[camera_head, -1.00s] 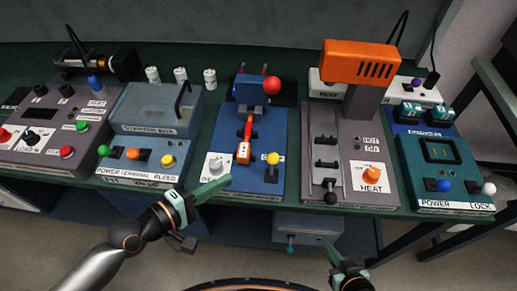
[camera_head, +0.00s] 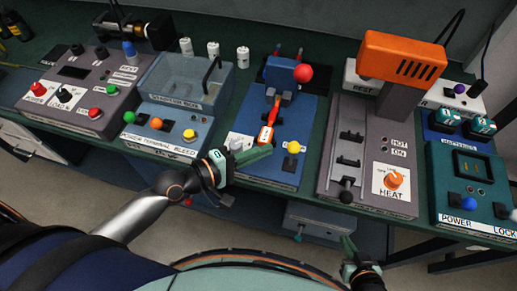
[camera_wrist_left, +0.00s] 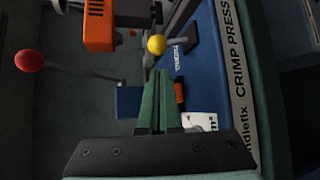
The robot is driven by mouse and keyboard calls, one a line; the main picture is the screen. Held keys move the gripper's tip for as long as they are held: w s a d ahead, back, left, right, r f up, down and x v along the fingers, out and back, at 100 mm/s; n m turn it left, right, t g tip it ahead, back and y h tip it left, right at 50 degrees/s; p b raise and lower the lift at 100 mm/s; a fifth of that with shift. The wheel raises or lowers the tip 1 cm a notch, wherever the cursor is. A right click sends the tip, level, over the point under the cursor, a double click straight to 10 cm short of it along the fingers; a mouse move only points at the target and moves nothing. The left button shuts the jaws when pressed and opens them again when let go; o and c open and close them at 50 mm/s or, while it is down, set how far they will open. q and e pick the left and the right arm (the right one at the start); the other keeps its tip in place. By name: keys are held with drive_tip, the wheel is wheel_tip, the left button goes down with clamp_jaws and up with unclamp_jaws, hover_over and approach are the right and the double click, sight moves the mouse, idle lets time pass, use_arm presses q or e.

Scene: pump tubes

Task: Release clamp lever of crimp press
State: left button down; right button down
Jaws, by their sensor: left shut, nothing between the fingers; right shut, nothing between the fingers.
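The blue crimp press (camera_head: 310,125) stands in the middle of the bench; its name shows on its edge in the left wrist view (camera_wrist_left: 225,50). It carries a lever with a red ball (camera_head: 303,73), an orange-and-red piece (camera_head: 267,133) and a stalk with a yellow ball (camera_head: 293,147). I cannot tell which is the clamp lever. My left gripper (camera_head: 265,152) is shut and empty over the press's front left, left of the yellow ball. In the left wrist view the yellow ball (camera_wrist_left: 156,44) appears just beyond the fingertips (camera_wrist_left: 158,75). My right gripper (camera_head: 347,243) is shut and empty, low before the bench.
A grey heat station (camera_head: 365,180) with an orange top (camera_head: 402,60) stands right of the press. A grey-blue bleed box (camera_head: 165,130) stands left. Several white cylinders (camera_head: 213,50) stand behind. A teal power unit (camera_head: 462,190) is far right.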

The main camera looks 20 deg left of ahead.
sight(283, 151)
use_arm(q)
drive_tip(key=x, duration=0.7)
